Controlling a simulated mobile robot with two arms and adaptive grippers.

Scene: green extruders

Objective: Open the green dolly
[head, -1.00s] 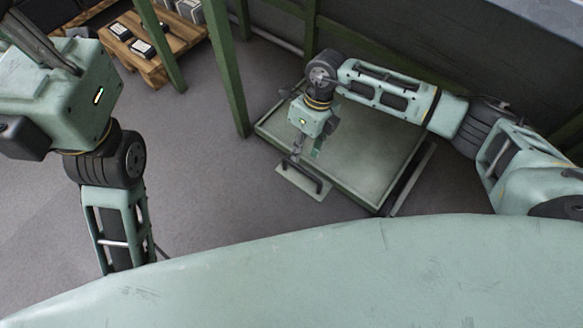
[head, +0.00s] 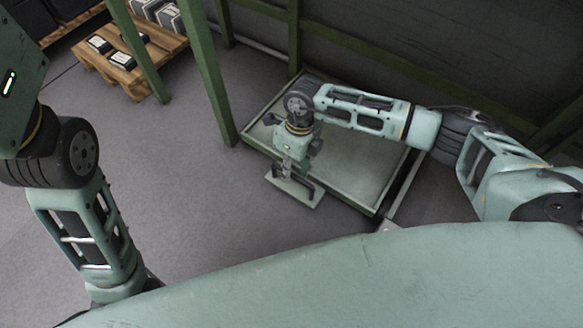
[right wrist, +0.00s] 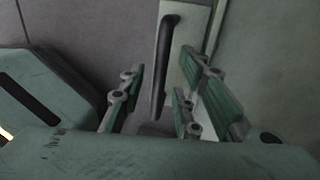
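The green dolly is a low, flat tray (head: 372,165) with a raised rim, on the floor under a green frame. A pale plate with a dark bar handle (head: 318,190) projects from its front left side. My right gripper (head: 298,172) is over this handle. In the right wrist view, the open green-padded fingers (right wrist: 165,78) point along the dark handle (right wrist: 163,60), which lies between them from this angle. I cannot tell whether they touch it. My left arm is at the left edge of the head view, its gripper out of sight.
Green posts (head: 207,75) of the frame stand by the dolly's left corner, with a dark wall behind. A wooden pallet (head: 128,78) with small boxes is at the upper left. The grey floor (head: 190,200) left of the dolly is clear.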

